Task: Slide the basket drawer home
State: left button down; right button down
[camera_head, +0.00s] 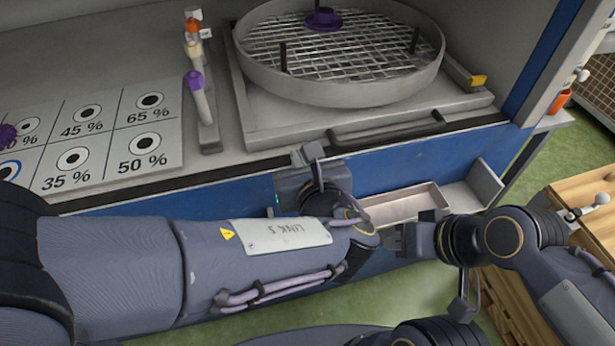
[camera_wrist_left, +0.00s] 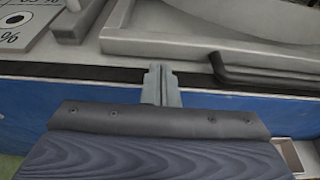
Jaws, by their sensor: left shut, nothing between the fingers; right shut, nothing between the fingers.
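The basket drawer is a grey sliding tray (camera_head: 290,120) carrying a round wire-mesh basket (camera_head: 345,90). A dark bar handle (camera_head: 390,130) runs along its front, close to the counter's edge; part of this handle also shows in the left wrist view (camera_wrist_left: 262,80). My left gripper (camera_head: 298,157) is shut and empty, just left of the handle's left end and apart from it. In the left wrist view its closed fingertips (camera_wrist_left: 160,70) are in front of the counter edge. My right gripper (camera_head: 392,239) is shut and empty, below and in front of the counter, near a shallow tray.
The shallow metal tray (camera_head: 405,205) is mounted low on the blue cabinet front (camera_head: 385,170). A board with percent labels (camera_head: 95,140) lies on the counter's left. A rack with orange and purple-capped items (camera_head: 200,100) stands left of the drawer. Wooden drawers (camera_head: 590,200) stand at right.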

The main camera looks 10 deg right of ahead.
aim_at(287, 129)
pick_arm(q)
jog(key=w, duration=0.4)
jog(key=shift+w+a, duration=0.15)
jog(key=shift+w, duration=0.05)
jog(key=shift+w, duration=0.1)
jog(key=w, duration=0.4)
jog(key=shift+w+a, duration=0.25)
